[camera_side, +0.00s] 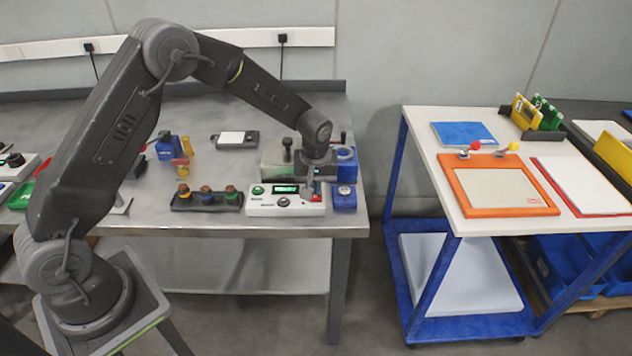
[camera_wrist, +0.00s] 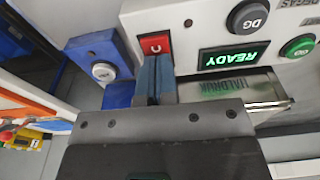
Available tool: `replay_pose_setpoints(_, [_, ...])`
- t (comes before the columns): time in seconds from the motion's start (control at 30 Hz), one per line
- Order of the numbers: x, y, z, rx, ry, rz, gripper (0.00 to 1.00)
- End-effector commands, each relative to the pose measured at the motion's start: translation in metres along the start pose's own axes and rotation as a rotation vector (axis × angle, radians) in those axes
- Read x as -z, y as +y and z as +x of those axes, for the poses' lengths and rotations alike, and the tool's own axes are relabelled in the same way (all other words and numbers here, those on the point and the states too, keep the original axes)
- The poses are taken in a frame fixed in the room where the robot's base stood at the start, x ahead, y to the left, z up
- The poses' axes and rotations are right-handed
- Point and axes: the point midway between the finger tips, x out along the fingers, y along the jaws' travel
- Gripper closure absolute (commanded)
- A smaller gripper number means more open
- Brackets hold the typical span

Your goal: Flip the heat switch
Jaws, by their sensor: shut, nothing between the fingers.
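The white control box (camera_side: 262,205) sits near the front edge of the steel table, with a lit green display that reads READY upside down in the wrist view. The red switch (camera_wrist: 155,43), which I take to be the heat switch, is at one end of its panel and bears a white mark. In the side view the switch (camera_side: 317,197) is at the box's right end, partly covered. My gripper (camera_wrist: 156,60) is shut and empty, its blue-grey fingertips right at the switch's edge. I cannot tell whether they touch it. In the side view my gripper (camera_side: 316,186) points down over that end.
A blue block with a white round top (camera_wrist: 103,72) stands close beside the switch end. A grey machine (camera_side: 275,158) with a clear cover is behind the box. A black holder (camera_side: 206,201) with several knobs stands left. A white-topped cart (camera_side: 430,160) is off to the right.

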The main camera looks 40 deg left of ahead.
Motion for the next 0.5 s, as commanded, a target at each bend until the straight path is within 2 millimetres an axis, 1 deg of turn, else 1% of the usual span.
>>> replay_pose_setpoints(0.17, [-0.001,0.0,0.0,0.001,-0.002,0.0,1.0])
replay_pose_setpoints(0.27, [0.0,0.001,-0.005,-0.001,0.0,0.0,1.0])
replay_pose_setpoints(0.37, [0.0,0.001,-0.018,-0.002,0.001,0.0,1.0])
replay_pose_setpoints(0.47, [0.0,0.001,-0.037,-0.002,0.002,0.0,1.0])
replay_pose_setpoints(0.5, [0.0,0.0,-0.047,-0.002,0.002,0.0,1.0])
